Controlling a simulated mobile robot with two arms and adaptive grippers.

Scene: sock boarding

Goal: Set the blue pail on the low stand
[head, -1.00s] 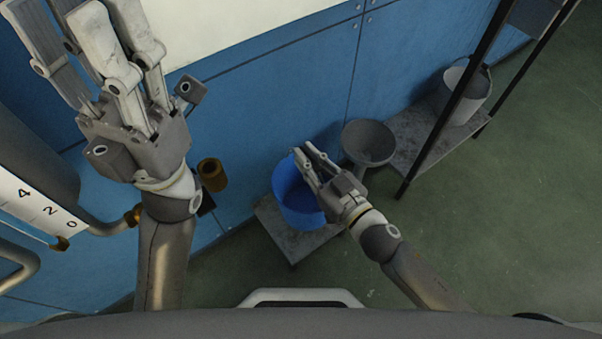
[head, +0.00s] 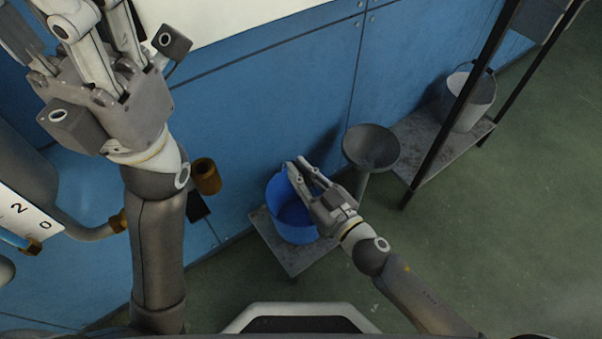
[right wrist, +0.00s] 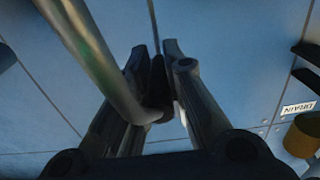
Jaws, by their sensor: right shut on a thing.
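The blue pail (head: 291,222) is upright over the low stand (head: 290,264), a small grey slab near the blue wall. I cannot tell from above whether its base touches the slab. My right gripper (head: 297,169) is shut on the pail at its top, covering part of the rim. In the right wrist view my right gripper's fingers (right wrist: 166,50) close around something dark, and a grey rod crosses in front of them. My left gripper (head: 85,20) is large at the upper left, empty, its fingers apart and their tips cut off by the frame.
A grey round basin (head: 371,146) on a post stands right beside my right gripper. A dark-framed rack (head: 440,155) holds a pale bucket (head: 470,103). A brass cylinder (head: 206,178) sits on the wall left of the pail. Green floor is free at right.

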